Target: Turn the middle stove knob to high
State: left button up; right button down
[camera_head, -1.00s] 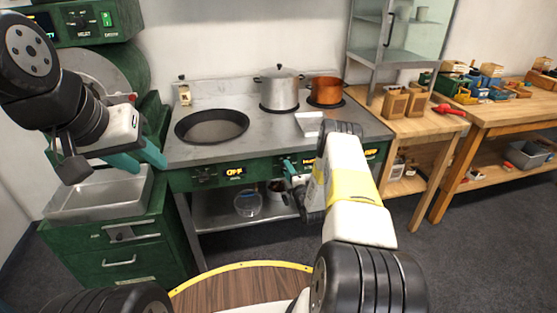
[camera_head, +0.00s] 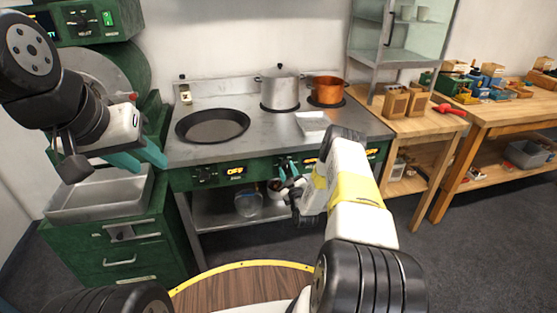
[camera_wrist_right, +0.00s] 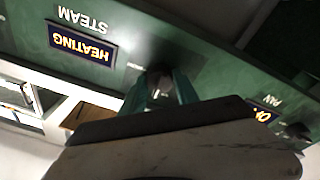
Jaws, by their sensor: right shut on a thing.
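The middle stove knob (camera_wrist_right: 160,76) is on the green front panel (camera_wrist_right: 215,68), mostly hidden between my right gripper's teal fingers. My right gripper (camera_head: 288,170) is shut on it; the same gripper shows upside down in the right wrist view (camera_wrist_right: 161,92). Beside the knob, the lit display (camera_wrist_right: 83,38) reads HEATING under the label STEAM. In the head view this display (camera_head: 311,161) is partly covered by my right arm. My left gripper (camera_head: 150,166) is open and empty above the metal tray at left.
The left knob (camera_head: 204,177) has a display (camera_head: 236,170) reading OFF. On the stovetop (camera_head: 262,137) are a black pan (camera_head: 213,126), a steel pot (camera_head: 279,88), a copper pot (camera_head: 326,90) and a white tray (camera_head: 312,123). A wooden table (camera_head: 425,127) stands at right.

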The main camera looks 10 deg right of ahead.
jog(key=m+h, duration=0.1)
jog(key=m, duration=0.9)
jog(key=shift+a+h, duration=0.1)
jog(key=shift+h, duration=0.2)
jog(key=m+g, duration=0.1)
jog(key=m, duration=0.4)
jog(key=shift+h, duration=0.3)
jog(key=shift+a+m, duration=0.1)
jog(key=shift+m, duration=2.3)
jog(key=c, duration=0.9)
grip_release()
jog(key=shift+r, duration=0.1)
